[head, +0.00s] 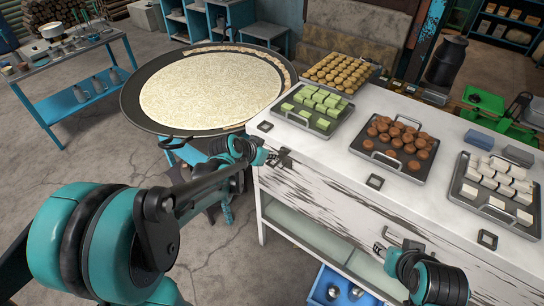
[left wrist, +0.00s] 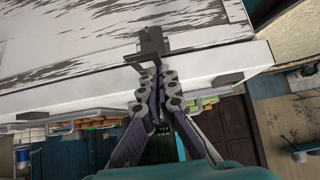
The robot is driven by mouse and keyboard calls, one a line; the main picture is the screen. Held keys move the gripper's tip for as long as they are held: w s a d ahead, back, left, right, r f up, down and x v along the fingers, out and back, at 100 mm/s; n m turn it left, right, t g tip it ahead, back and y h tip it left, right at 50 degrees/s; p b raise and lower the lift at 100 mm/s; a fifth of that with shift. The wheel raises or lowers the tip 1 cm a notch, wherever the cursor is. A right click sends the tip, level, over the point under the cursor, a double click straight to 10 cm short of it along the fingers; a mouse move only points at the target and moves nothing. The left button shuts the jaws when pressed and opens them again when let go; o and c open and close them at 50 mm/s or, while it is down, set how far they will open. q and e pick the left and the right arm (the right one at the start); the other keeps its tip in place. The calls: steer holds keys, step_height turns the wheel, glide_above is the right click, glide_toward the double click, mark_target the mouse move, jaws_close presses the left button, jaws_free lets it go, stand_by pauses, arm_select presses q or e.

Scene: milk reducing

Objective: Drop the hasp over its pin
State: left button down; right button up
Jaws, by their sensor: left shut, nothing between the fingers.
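The hasp (head: 281,157) is a small dark metal piece at the upper front edge of the white counter, near its left end. In the left wrist view the hasp (left wrist: 151,44) is a dark bracket by the counter edge. Its pin cannot be told apart from it. My left gripper (head: 270,158) is shut and empty right at the hasp; in the left wrist view its fingertips (left wrist: 157,76) meet just below the bracket, and contact is unclear. My right gripper (head: 382,250) is in front of the counter at lower right; its finger opening is too small to judge.
The white counter (head: 330,180) carries trays of green cubes (head: 315,105), brown sweets (head: 398,135) and white cubes (head: 497,182). A wide round pan (head: 130,95) stands at the left behind my left arm.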

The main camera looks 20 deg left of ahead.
mark_target(270, 166)
arm_select(q)
steer(key=f+t+h+b, duration=0.1)
steer(key=f+t+b, duration=0.1)
steer(key=b, duration=0.3)
steer(key=f+t+h+b, duration=0.1)
steer(key=f+t+b, duration=0.2)
steer(key=b, duration=0.2)
steer(key=shift+s+a+f+t+b, duration=0.1)
steer(key=shift+s+f+t+b, duration=0.1)
steer(key=shift+t+b, duration=0.2)
steer(key=shift+w+d+f+b, duration=0.1)
steer(key=shift+w+f+b, duration=0.15)
steer(key=shift+f+b, duration=0.3)
steer(key=shift+w+d+f+b, duration=0.1)
steer(key=shift+w+f+b, duration=0.1)
steer(key=shift+f+b, duration=0.35)
arm_select(e)
step_height(270, 166, down, 14)
steer(key=shift+f, duration=0.25)
arm_select(q)
steer(key=shift+w, duration=0.1)
arm_select(e)
steer(key=shift+f, duration=0.1)
